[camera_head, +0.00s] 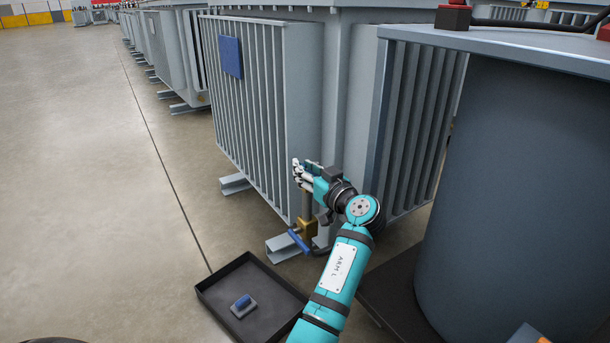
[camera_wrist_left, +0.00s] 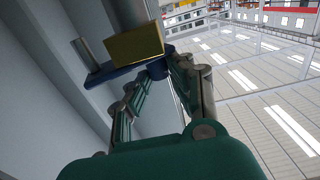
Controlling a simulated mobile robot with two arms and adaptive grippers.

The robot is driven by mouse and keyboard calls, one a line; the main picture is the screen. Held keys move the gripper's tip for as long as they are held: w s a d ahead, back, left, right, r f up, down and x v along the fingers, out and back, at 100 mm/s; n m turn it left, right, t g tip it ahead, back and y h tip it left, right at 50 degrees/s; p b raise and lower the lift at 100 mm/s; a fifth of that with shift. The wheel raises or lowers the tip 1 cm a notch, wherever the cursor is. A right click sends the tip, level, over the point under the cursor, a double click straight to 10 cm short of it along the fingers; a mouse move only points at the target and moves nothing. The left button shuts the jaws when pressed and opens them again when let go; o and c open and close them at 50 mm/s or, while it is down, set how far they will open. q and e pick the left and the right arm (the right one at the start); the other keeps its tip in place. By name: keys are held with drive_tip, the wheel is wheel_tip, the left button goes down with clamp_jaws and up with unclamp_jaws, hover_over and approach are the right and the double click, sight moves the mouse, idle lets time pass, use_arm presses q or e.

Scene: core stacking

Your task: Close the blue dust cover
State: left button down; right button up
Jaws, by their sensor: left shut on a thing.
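A blue part that I take for the dust cover (camera_wrist_left: 104,76) shows in the left wrist view as a flat dark blue plate with a rounded end. It lies against a brass block (camera_wrist_left: 134,44), and a grey cylinder stands beside the block. There the hand hides most of the cover. My right gripper is out of view.
Below the stem are a brass valve body (camera_head: 309,229) and a blue lever (camera_head: 298,241). A black tray (camera_head: 216,304) on the floor holds a small blue-and-grey item (camera_head: 243,304). The finned transformer (camera_head: 305,100) stands behind. The floor at left is clear.

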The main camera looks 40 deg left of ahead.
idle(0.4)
use_arm(q)
drive_tip(key=c, duration=1.5)
unclamp_jaws()
wheel_tip(320, 180, up, 10)
